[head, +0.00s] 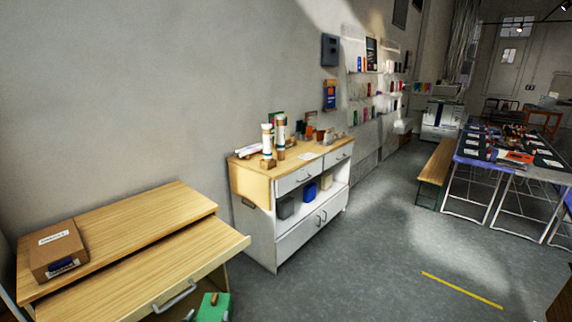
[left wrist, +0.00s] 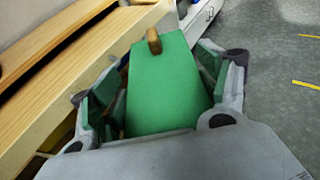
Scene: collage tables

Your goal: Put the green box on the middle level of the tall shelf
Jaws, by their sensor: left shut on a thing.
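The green box (left wrist: 165,95) has a small brown knob-like piece at its far end and sits between the two fingers of my left gripper (left wrist: 160,85), which is shut on it. In the head view the green box (head: 212,308) shows at the bottom edge, partly cut off, in front of a wooden drawer unit. My right gripper is in neither view. I cannot make out a tall shelf in these frames.
The wooden unit (head: 150,205) has a drawer (head: 130,285) pulled out beside the green box, and a cardboard box (head: 58,250) on top. A white cabinet (head: 262,235) stands beyond. Grey floor (head: 360,265) lies open at right, before a bench (head: 435,172) and tables.

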